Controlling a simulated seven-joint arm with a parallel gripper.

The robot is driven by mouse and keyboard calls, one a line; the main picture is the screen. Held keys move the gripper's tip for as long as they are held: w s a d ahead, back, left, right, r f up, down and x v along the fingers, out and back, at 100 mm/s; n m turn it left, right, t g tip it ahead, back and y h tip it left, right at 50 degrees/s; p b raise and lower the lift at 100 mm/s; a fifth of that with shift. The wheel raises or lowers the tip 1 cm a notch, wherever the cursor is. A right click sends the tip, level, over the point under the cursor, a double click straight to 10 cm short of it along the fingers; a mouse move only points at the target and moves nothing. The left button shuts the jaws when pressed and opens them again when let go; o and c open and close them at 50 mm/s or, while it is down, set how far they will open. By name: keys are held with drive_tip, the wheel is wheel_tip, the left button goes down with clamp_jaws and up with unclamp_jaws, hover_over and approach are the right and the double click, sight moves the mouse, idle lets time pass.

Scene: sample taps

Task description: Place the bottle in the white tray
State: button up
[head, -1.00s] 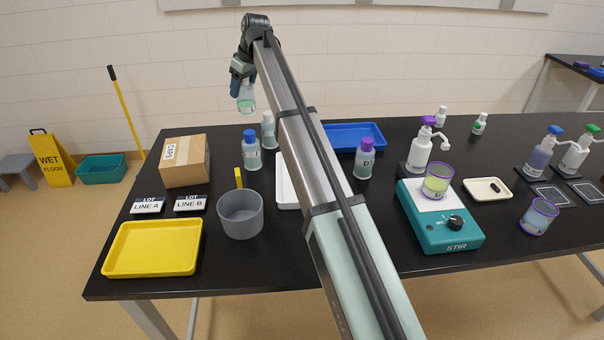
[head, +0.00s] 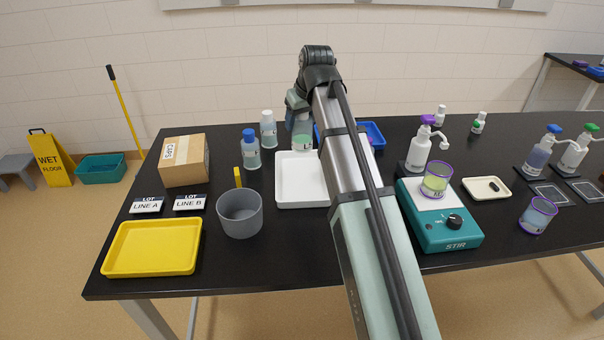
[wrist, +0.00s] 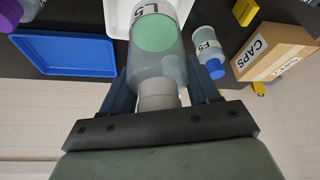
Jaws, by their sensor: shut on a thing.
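My gripper (head: 299,120) is shut on a clear bottle (head: 302,140) with green contents and a white label. In the wrist view, my gripper (wrist: 158,80) grips the bottle (wrist: 156,50) near its grey cap end, with a finger on each side. The white tray (head: 287,200) is empty where visible and lies on the black table. My arm hides its right part. In the head view, the bottle appears just beyond the tray's far edge. The tray's edge also shows beyond the bottle in the wrist view (wrist: 116,18).
A blue-capped bottle (head: 251,155) and a pale bottle (head: 268,130) stand left of the held bottle. A blue tray (head: 373,130) is partly behind my arm. A grey pot (head: 240,222) stands left of the white tray. A teal stirrer (head: 448,232) stands right.

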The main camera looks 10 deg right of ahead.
sight(306, 136)
drive_tip(key=shift+f, duration=6.15)
drive_tip(key=shift+f, duration=0.15)
drive_tip(key=o, duration=1.4)
drive_tip(key=shift+o, duration=0.2)
drive_tip(key=v, duration=1.2)
drive_tip(key=shift+o, duration=0.4)
